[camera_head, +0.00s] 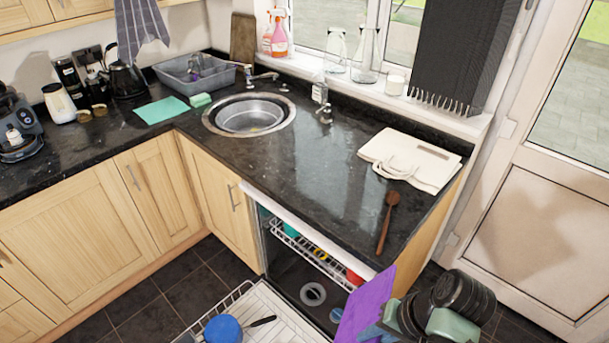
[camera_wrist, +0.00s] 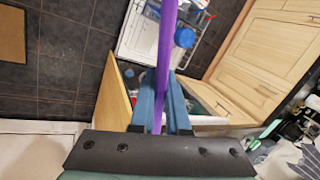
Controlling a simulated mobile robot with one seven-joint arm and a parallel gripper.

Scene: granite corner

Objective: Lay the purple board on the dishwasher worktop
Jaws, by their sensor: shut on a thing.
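The purple board (camera_head: 366,306) is held on edge, tilted, at the bottom of the head view, in front of the open dishwasher and beside the worktop's front corner. In the wrist view the board (camera_wrist: 165,45) shows edge-on as a narrow strip between the fingers. My gripper (camera_wrist: 160,105) is shut on it; its blue fingers (camera_head: 380,325) also show in the head view. The dark granite worktop (camera_head: 320,185) over the dishwasher (camera_head: 313,285) has a bare middle. The board's lower part is cut off by the head view's edge.
A wooden spoon (camera_head: 386,222) lies near the worktop's right front, and a cream cloth bag (camera_head: 412,160) lies behind it. The sink (camera_head: 249,115) is to the left. The dishwasher door is down, with a blue bowl (camera_head: 222,329) in the pulled-out rack.

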